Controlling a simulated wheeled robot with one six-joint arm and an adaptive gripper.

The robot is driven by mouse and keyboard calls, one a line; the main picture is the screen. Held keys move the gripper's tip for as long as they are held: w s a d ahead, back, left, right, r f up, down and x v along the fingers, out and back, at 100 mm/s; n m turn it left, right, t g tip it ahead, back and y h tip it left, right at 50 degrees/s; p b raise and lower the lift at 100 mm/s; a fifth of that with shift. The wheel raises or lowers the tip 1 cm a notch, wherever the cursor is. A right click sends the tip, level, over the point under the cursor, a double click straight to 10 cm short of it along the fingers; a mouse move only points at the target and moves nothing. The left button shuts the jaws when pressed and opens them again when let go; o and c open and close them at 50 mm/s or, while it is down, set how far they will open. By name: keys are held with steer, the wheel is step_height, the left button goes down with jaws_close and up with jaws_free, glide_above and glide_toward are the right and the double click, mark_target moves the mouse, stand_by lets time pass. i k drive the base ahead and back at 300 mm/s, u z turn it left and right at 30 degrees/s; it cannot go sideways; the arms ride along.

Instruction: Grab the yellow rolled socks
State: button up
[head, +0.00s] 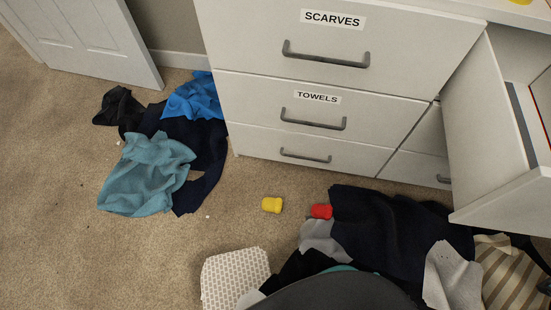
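The yellow rolled socks (272,204) appear as a small yellow roll lying on the beige carpet in the head view, in front of the dresser. Bare carpet surrounds them, and nothing covers them. A small red roll (321,211) lies just to their right, apart from them, against the edge of a dark cloth. My gripper is not in view. A dark rounded shape at the bottom middle hides part of the clothes there; I cannot tell whether it is part of me.
A white dresser (315,85) stands behind, with an open drawer (505,150) jutting out at right. Dark clothes (390,235) lie at lower right, a patterned white cloth (235,280) at bottom, and a teal cloth (150,172) at left. A white door (85,40) stands at upper left.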

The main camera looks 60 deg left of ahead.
mark_target(269, 204)
steer(key=z, duration=1.05)
steer(key=k, duration=2.2)
steer(key=u, duration=1)
